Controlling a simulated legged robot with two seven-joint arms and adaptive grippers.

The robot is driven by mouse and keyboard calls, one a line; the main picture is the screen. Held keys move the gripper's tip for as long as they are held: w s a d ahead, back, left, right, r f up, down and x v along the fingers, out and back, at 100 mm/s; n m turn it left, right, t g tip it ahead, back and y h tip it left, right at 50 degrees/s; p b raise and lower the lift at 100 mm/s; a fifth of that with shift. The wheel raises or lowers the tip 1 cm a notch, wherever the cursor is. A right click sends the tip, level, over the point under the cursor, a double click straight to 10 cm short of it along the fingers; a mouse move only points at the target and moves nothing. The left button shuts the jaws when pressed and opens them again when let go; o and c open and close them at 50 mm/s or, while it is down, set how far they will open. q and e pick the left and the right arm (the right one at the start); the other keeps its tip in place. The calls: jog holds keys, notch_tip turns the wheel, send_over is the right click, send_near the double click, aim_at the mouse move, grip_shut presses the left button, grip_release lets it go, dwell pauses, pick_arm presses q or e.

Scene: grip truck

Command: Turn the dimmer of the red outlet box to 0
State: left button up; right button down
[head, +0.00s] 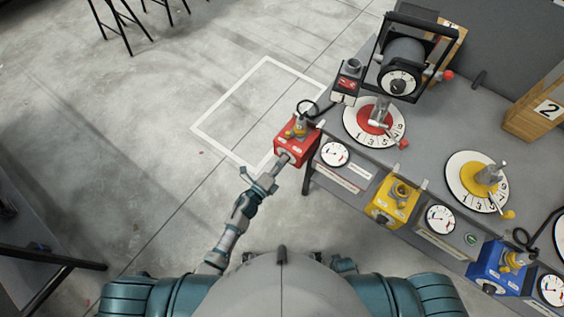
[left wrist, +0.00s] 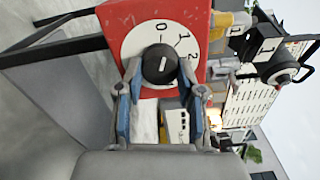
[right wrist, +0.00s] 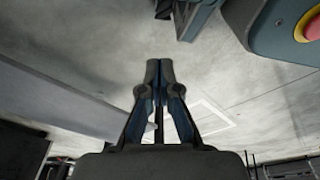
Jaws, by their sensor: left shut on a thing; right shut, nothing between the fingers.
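The red outlet box (head: 298,147) sits at the near left corner of the bench in the head view. My left gripper (head: 279,163) is at its near face. In the left wrist view the red box (left wrist: 112,22) carries a white dial (left wrist: 190,45) with numbers. The black dimmer knob (left wrist: 160,64) is at the dial's middle, between my left fingertips, which are shut on it. A short white mark shows on the knob. My right gripper (right wrist: 160,66) is shut and empty above the floor in the right wrist view.
A yellow outlet box (head: 380,212) and a blue outlet box (head: 487,268) stand further right along the bench edge, with gauges between.

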pick_arm(q)
jog(key=shift+w+a+n+p, duration=0.1)
jog(key=shift+a+n+p, duration=0.15)
jog(key=shift+n, duration=0.95)
pick_arm(e)
jog(key=shift+s+d+f, duration=0.1)
jog(key=shift+s+f, duration=0.65)
jog(key=shift+s, duration=0.05)
pick_arm(q)
jog(key=o, duration=1.1)
jog(key=shift+o, duration=0.2)
jog(key=v, duration=1.2)
